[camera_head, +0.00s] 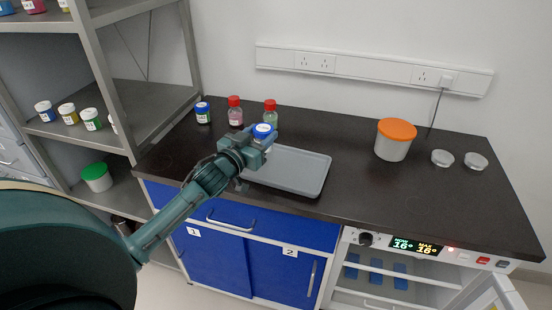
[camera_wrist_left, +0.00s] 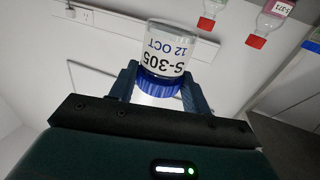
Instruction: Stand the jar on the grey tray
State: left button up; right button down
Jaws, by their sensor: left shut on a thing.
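The jar is clear with a blue lid, and its label reads S-305, 12 OCT in the left wrist view (camera_wrist_left: 165,55). In the head view its blue lid (camera_head: 262,129) shows above the far left part of the grey tray (camera_head: 305,180). My left gripper (camera_head: 262,137) is shut on the jar around its lid. The gripper hides the jar's lower part in the head view, so I cannot tell whether its base touches the tray. The rest of the tray is empty. My right gripper is not in view.
Two red-capped bottles (camera_head: 235,112) (camera_head: 270,113) and a blue-lidded jar (camera_head: 203,113) stand behind and left of the tray.

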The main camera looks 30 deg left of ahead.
pick_arm(q)
notch_tip(320, 180, down, 7)
jog(key=shift+s+f+b, duration=0.1)
jog(key=shift+f+b, duration=0.1)
jog(key=shift+b, duration=0.1)
jog(key=shift+f, duration=0.15)
jog(key=o, duration=1)
jog(key=shift+o, duration=0.2)
